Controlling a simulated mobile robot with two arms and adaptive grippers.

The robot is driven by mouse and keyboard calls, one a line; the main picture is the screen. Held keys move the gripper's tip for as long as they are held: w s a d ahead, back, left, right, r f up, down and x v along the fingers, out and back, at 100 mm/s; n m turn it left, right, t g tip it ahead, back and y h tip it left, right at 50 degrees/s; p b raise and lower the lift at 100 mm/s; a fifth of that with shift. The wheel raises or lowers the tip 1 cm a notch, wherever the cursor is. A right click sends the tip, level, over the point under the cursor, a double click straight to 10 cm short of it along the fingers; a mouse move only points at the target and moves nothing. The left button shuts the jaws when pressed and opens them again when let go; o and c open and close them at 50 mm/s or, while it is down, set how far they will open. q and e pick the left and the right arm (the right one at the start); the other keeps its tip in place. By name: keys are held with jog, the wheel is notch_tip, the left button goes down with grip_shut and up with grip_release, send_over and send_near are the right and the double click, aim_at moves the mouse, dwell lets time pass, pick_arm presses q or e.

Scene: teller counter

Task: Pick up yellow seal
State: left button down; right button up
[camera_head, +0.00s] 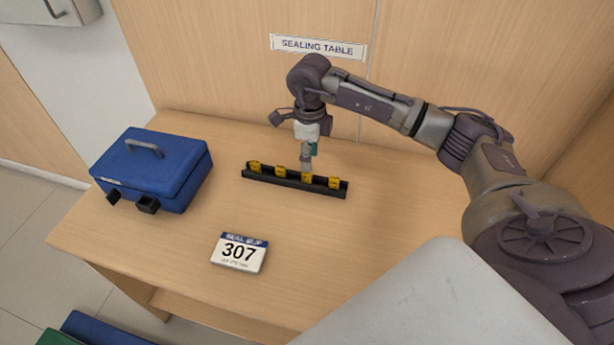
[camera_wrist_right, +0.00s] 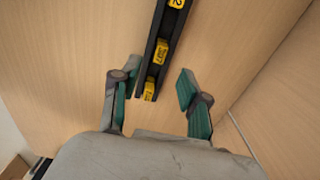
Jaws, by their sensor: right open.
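Several small yellow seals stand in a row in a long black rack (camera_head: 262,178) on the table; one yellow seal (camera_head: 307,178) is just below my right gripper (camera_head: 308,163) in the head view. My right gripper points down at the rack, open and empty. In the right wrist view its two green-padded fingers (camera_wrist_right: 156,92) stand wide apart. An end seal (camera_wrist_right: 149,90) of the rack (camera_wrist_right: 153,72) appears between them, with another yellow seal (camera_wrist_right: 160,52) farther up. I cannot tell the height gap exactly. My left gripper is out of view.
A blue case (camera_head: 152,168) with a handle stands at the table's left. A wooden wall with a "SEALING TABLE" sign (camera_head: 318,47) is behind. The wooden table (camera_head: 360,235) is clear right of the card.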

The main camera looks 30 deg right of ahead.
aim_at(307, 178)
jog(key=shift+w+a+f+p, duration=0.1)
jog(key=shift+f+p, duration=0.25)
jog(key=shift+f, duration=1.05)
jog(key=shift+w+a+f+p, duration=0.1)
jog(key=shift+f+p, duration=0.25)
jog(key=shift+f, duration=1)
grip_shut()
